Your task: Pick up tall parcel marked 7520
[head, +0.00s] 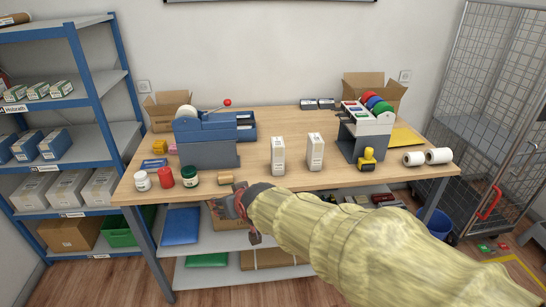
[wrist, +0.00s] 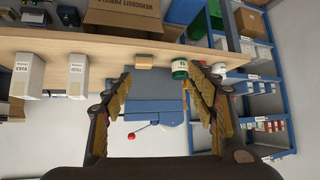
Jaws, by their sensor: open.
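Two tall white parcels stand side by side on the wooden counter in the head view. The tall parcel marked 7520 (head: 278,156) appears to be the left one there; its mark shows in the wrist view (wrist: 78,75), which is upside down. The other tall parcel (head: 315,152) stands just to its right and shows at the far left of the wrist view (wrist: 28,76), its mark seeming to read 8163. My gripper (head: 226,207) is at the counter's front edge, left of and below the parcels. In the wrist view it (wrist: 160,85) is open and empty, its fingers wide apart.
A small wooden block (head: 226,179), a green-lidded jar (head: 190,176), a red jar (head: 165,177) and a white jar (head: 142,181) stand near the front edge. A grey-blue dispenser (head: 205,140) is left of the parcels; a yellow-and-black item (head: 367,159) is right.

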